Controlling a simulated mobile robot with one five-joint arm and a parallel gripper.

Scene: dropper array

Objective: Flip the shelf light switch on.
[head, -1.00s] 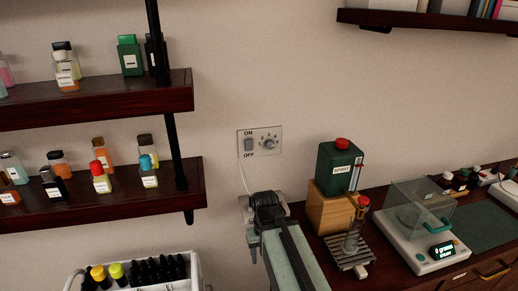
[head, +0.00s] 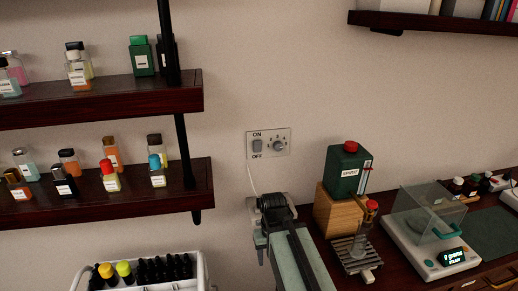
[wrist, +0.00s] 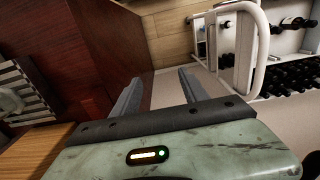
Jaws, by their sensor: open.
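The light switch (head: 257,146) is a small grey rocker on a pale wall plate, with ON above it and OFF below it. A round dial (head: 278,145) sits on the same plate to its right. The plate is on the wall between the shelves and the green can; which way the rocker is tipped is too small to tell. My arm rises below the plate in the head view, and my gripper's fingers are hidden there. In the wrist view my gripper (wrist: 160,88) is open and empty, its two fingers apart over the gap beside the wooden counter. The switch is not in the wrist view.
Wooden shelves (head: 110,203) with several small bottles stand at left. A white cart (head: 205,275) with dark bottles is below them. A green can (head: 346,172) on a wooden block, a small stand and a scale (head: 430,240) are on the counter at right. The wall around the switch is clear.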

